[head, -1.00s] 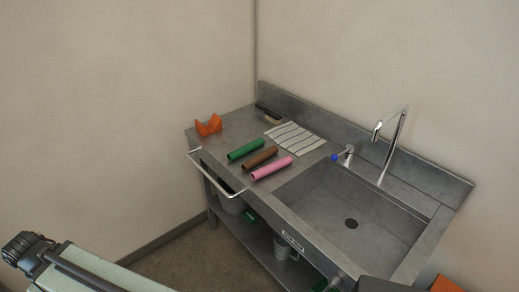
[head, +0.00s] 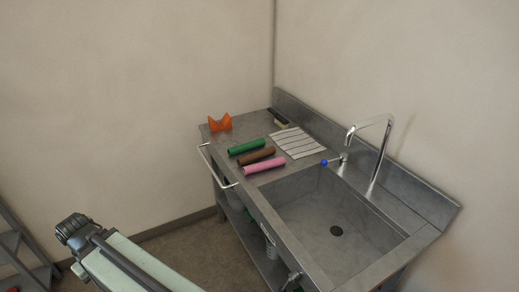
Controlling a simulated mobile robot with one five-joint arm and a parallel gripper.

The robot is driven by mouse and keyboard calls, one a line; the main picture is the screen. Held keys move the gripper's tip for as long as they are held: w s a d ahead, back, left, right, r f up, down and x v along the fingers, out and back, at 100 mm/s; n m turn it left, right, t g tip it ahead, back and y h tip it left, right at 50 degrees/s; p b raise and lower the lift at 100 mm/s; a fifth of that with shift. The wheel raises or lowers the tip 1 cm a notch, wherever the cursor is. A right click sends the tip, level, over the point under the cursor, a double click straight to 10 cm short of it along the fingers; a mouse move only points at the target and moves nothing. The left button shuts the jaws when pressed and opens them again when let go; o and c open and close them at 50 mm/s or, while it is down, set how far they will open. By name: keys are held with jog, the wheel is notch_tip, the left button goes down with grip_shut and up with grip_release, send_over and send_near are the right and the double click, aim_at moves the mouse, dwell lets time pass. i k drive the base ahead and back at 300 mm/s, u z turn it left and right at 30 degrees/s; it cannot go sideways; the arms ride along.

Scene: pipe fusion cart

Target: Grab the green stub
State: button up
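The green stub (head: 247,146) is a short cylinder lying on the steel counter beside the sink, in the head view. A brown stub (head: 257,157) and a pink stub (head: 265,166) lie next to it, nearer the basin and roughly parallel. The green stub is the farthest of the three from the basin. My arm shows at the lower left, well apart from the cart. The fingers of my gripper cannot be made out in this view.
An orange V-shaped rest (head: 220,123) stands at the counter's far left corner. A striped cloth (head: 298,142) and a brush (head: 279,118) lie behind the stubs. A rail (head: 211,166) runs along the counter's edge. The sink basin (head: 335,215) and tall faucet (head: 383,143) are at right.

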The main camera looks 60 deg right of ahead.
aim_at(232, 151)
jog(key=u, duration=0.15)
jog(key=i, duration=0.95)
jog(key=z, duration=0.1)
